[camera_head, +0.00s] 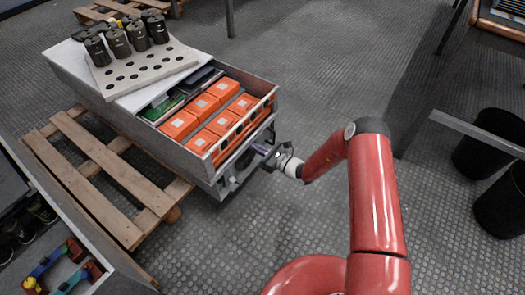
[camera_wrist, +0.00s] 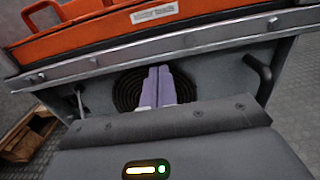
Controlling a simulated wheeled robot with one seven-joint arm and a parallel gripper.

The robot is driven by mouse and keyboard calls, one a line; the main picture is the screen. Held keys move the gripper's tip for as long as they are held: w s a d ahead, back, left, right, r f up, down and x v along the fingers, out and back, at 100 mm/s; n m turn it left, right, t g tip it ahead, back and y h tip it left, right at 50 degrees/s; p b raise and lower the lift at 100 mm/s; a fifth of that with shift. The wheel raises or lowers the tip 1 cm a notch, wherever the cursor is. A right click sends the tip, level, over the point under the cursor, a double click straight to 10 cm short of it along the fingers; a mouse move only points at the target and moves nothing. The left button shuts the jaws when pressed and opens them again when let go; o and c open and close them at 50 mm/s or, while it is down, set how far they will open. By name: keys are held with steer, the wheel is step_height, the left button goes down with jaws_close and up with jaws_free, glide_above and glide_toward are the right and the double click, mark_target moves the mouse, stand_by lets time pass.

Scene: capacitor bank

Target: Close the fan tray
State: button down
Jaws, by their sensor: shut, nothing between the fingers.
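The fan tray (camera_head: 229,184) shows as a grey front below the drawer of orange boxes at the near end of the cabinet. In the wrist view its grey face (camera_wrist: 215,72) carries a dark round grille with rings (camera_wrist: 127,92) and a bar handle at the right (camera_wrist: 259,75). My gripper (camera_head: 258,148) is at this front, its lilac fingers (camera_wrist: 158,72) shut together and empty. They point at the grille and cover its middle. I cannot tell whether the fingertips touch the face. How far the tray stands out is hard to tell.
The upper drawer (camera_head: 274,98) holds several orange boxes (camera_head: 202,107). A perforated board (camera_head: 150,75) with dark cylinders lies on the cabinet top. A wooden pallet (camera_head: 95,165) is under the cabinet. Black bins (camera_head: 485,143) stand far right. The floor between is clear.

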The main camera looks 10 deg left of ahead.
steer(key=b+x, duration=0.1)
steer(key=x, duration=0.1)
steer(key=shift+w+a+r+b, duration=0.1)
steer(key=shift+w+a+b, duration=0.15)
steer(key=shift+b, duration=0.1)
stand_by(0.4)
steer(key=v, duration=0.8)
steer(key=shift+s, duration=0.15)
